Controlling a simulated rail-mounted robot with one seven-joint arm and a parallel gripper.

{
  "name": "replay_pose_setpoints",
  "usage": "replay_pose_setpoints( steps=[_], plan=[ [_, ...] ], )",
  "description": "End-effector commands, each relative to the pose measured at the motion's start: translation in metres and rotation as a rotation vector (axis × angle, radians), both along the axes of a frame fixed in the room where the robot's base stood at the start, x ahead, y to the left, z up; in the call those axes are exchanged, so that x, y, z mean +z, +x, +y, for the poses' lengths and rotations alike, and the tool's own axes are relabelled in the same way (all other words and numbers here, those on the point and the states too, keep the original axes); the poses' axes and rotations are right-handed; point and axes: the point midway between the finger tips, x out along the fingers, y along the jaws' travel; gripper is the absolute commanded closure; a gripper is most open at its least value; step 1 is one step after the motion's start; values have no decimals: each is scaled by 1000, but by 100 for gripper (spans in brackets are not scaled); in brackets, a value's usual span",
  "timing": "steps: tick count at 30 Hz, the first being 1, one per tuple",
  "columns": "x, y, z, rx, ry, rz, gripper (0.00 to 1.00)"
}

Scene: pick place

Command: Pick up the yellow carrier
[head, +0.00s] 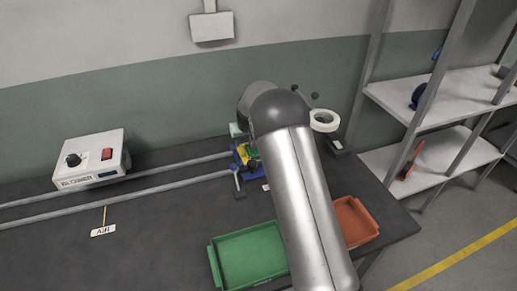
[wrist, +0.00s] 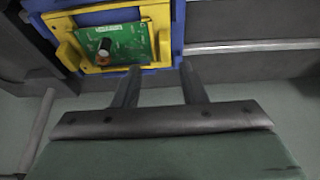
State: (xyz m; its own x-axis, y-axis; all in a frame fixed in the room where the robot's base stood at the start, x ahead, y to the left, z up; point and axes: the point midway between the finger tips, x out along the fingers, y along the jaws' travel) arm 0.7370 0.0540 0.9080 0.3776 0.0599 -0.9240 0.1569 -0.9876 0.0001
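The yellow carrier (wrist: 160,20) is a frame with raised ends that holds a green circuit board (wrist: 122,42). It sits in a blue base (wrist: 178,30), near the top of the wrist view. In the head view the carrier (head: 250,153) and blue base (head: 238,170) are partly hidden by my arm. My gripper (wrist: 160,68) is open, with two grey fingers apart and nothing visible between them. Its fingertips overlap the lower right edge of the carrier and base in the wrist view. I cannot tell whether they touch. The gripper is hidden in the head view.
Two rails (head: 130,191) run left from the base, below a white control box (head: 92,160). A green tray (head: 250,257) and an orange tray (head: 355,220) lie at the table's front. Shelves (head: 440,97) stand farther right.

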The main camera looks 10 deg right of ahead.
Motion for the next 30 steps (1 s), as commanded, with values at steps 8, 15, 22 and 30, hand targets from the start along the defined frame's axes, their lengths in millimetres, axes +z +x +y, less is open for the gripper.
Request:
replay_pose_setpoints(
  steps=[8, 15, 22, 30],
  plan=[
    [-27, 7, 9, 1, -1, 3, 62],
    [-50, 16, 10, -1, 0, 0, 62],
    [-51, 17, 10, -1, 0, 0, 67],
    [-50, 17, 10, 0, 0, -1, 100]
  ],
)
